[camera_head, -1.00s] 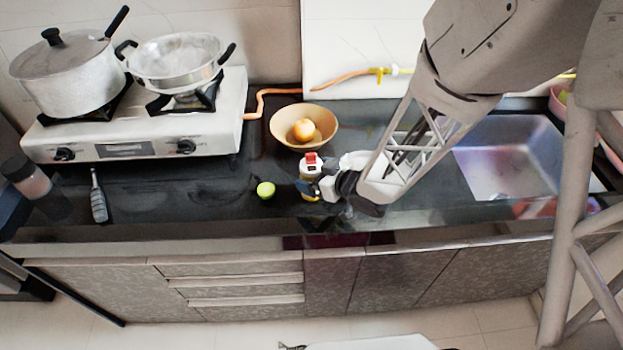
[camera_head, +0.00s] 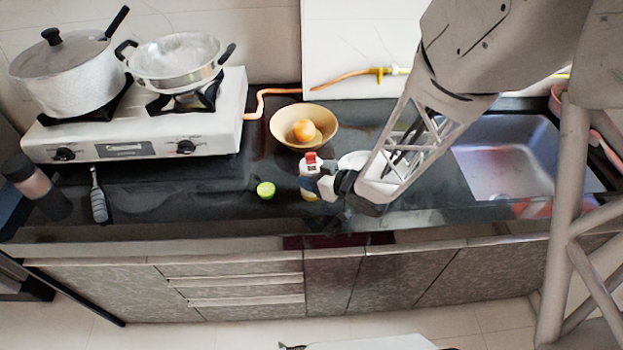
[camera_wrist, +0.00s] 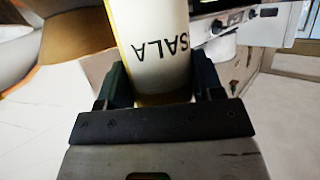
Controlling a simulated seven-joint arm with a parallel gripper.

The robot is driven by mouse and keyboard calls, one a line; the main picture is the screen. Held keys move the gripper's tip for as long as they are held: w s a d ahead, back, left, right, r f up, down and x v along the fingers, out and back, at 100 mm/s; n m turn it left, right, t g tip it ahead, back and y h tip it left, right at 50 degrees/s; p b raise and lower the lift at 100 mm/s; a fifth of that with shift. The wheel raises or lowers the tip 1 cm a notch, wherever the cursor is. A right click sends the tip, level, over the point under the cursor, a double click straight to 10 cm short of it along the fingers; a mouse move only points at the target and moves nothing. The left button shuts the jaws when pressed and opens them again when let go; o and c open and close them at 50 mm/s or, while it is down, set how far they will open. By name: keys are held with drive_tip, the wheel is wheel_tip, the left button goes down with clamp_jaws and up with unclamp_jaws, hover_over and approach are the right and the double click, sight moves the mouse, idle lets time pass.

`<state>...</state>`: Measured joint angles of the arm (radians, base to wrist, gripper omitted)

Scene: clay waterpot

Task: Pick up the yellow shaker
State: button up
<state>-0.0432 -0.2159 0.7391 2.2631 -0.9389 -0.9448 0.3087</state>
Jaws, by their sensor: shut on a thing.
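The yellow shaker (camera_head: 309,168) stands on the dark counter, with a red and white cap and a pale, yellowish body. In the wrist view the shaker (camera_wrist: 160,50) shows a white label with the letters "SALA", upside down. My gripper (camera_head: 318,184) reaches it from the right. Its two dark fingers lie on either side of the body in the wrist view (camera_wrist: 162,85), shut on it. Part of the shaker is hidden behind the gripper, and I cannot tell whether its base touches the counter.
A wooden bowl (camera_head: 275,127) with round food stands just behind the shaker. A white bowl (camera_head: 352,159) is partly hidden behind my arm. A green lime (camera_head: 265,190) lies left of the shaker. The stove (camera_head: 218,135) is at the left, the sink (camera_head: 505,165) at the right.

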sight(315, 168)
drive_tip(key=shift+c, duration=0.6)
drive_tip(key=shift+r, duration=0.15)
drive_tip(key=shift+r, duration=0.5)
drive_tip(key=shift+s+d+r, duration=0.1)
drive_tip(key=shift+s+r, duration=0.1)
drive_tip(key=shift+r, duration=0.4)
drive_tip(key=shift+s+d+r, duration=0.1)
drive_tip(key=shift+s+r, duration=0.1)
drive_tip(key=shift+r, duration=0.4)
drive_tip(key=s+d+r, duration=0.1)
drive_tip(key=s+d, duration=0.2)
drive_tip(key=s, duration=1.1)
drive_tip(key=shift+s+d+r, duration=0.15)
drive_tip(key=shift+s+d, duration=0.15)
drive_tip(key=shift+s, duration=0.05)
drive_tip(key=shift+d, duration=0.1)
